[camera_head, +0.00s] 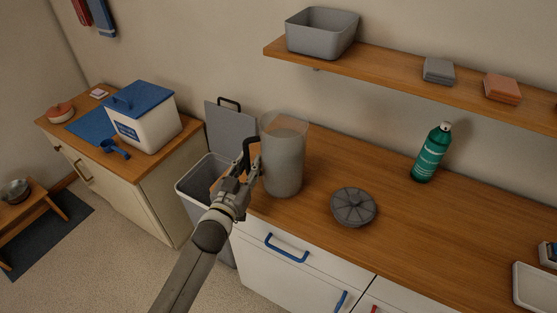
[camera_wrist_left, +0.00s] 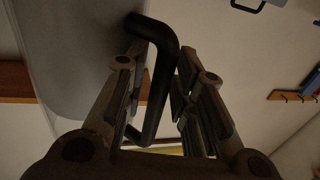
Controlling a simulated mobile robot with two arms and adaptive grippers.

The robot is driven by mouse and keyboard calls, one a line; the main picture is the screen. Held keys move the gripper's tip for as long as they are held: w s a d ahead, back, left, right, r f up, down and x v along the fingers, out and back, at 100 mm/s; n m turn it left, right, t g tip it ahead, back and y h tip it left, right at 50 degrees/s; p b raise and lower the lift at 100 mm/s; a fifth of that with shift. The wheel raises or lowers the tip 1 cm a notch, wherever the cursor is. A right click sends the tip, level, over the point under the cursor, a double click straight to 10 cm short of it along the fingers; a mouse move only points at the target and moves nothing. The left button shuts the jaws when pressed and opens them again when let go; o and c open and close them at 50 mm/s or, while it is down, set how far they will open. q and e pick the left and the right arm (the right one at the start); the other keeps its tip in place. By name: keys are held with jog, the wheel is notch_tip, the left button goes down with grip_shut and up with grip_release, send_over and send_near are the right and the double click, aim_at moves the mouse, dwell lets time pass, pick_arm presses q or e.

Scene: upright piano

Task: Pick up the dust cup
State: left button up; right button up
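The dust cup (camera_head: 284,160) is a tall, clear grey cylinder with a dark loop handle on its left side. It stands upright on the wooden counter near its left end. My left gripper (camera_head: 250,165) is at that handle, reaching in from the lower left. In the left wrist view the black handle (camera_wrist_left: 163,75) runs between my two fingers, which are closed in on it from both sides. The cup body (camera_wrist_left: 75,60) fills the upper left there. My right gripper is not in view.
A round dark grey lid (camera_head: 353,206) lies on the counter right of the cup. A green spray can (camera_head: 431,155) stands farther right. An open bin (camera_head: 205,178) is left of the counter end. A shelf (camera_head: 390,76) with a grey basket (camera_head: 321,35) hangs above.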

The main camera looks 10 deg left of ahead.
pick_arm(q)
grip_shut()
jog(key=shift+r, duration=0.2)
